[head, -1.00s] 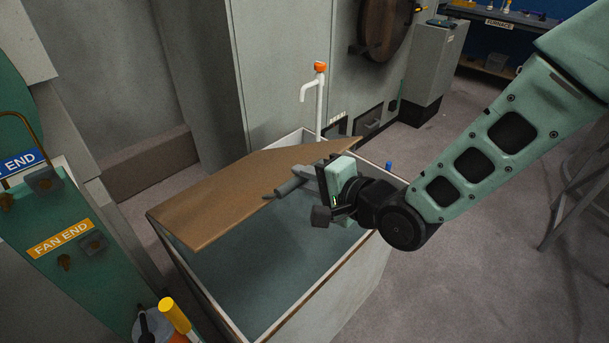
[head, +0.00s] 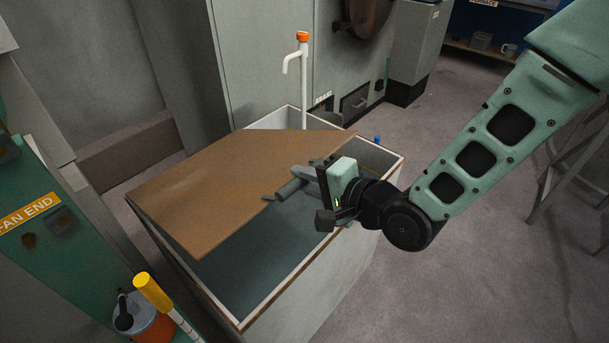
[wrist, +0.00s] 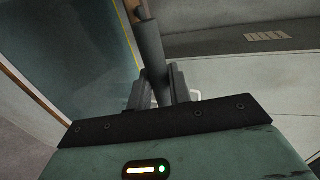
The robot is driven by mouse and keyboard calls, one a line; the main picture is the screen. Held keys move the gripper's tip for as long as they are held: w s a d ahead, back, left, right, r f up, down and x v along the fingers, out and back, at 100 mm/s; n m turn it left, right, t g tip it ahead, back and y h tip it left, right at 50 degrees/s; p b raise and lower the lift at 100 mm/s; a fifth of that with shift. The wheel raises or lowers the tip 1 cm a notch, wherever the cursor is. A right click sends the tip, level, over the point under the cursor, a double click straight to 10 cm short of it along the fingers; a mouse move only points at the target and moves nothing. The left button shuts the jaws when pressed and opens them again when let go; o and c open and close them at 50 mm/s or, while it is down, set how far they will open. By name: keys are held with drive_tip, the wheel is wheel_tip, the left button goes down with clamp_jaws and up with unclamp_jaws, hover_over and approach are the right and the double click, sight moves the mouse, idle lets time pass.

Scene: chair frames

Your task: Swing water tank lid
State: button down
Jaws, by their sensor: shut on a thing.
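The water tank (head: 285,290) is an open pale box with brown-edged rims and dark teal water inside. Its brown lid (head: 215,190) is a flat board over the left and back part of the opening, leaving the front right part uncovered. My gripper (head: 312,178) is above the opening at the lid's right edge, shut on a grey cylindrical bar (head: 289,189). The bar's far end reaches the lid's edge; its join to the lid cannot be made out. In the wrist view, the bar (wrist: 150,45) stands between the fingers, with the water (wrist: 85,55) to the left.
A white pipe with an orange top (head: 303,75) rises at the tank's back. A grey cabinet (head: 262,70) stands behind it. A green panel (head: 60,235) and a yellow-handled tool (head: 153,292) are at the left front. Bare floor (head: 470,240) lies right of the tank.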

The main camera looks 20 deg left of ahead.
wheel_tip(320, 180, down, 14)
drive_tip(key=s+d+b, duration=0.1)
drive_tip(key=d+b, duration=0.1)
drive_tip(key=b, duration=0.8)
drive_tip(key=shift+s+d+f+b, duration=0.15)
drive_tip(key=shift+b, duration=0.25)
drive_tip(key=c, duration=1.6)
unclamp_jaws()
drive_tip(key=o, duration=0.4)
drive_tip(key=shift+a, duration=0.4)
drive_tip(key=p+v, duration=0.4)
drive_tip(key=v, duration=0.2)
drive_tip(key=p+v, duration=0.4)
drive_tip(key=v, duration=0.1)
drive_tip(key=p+v, duration=0.4)
drive_tip(key=v, duration=0.2)
drive_tip(key=shift+d+p, duration=0.35)
drive_tip(key=shift+d, duration=0.05)
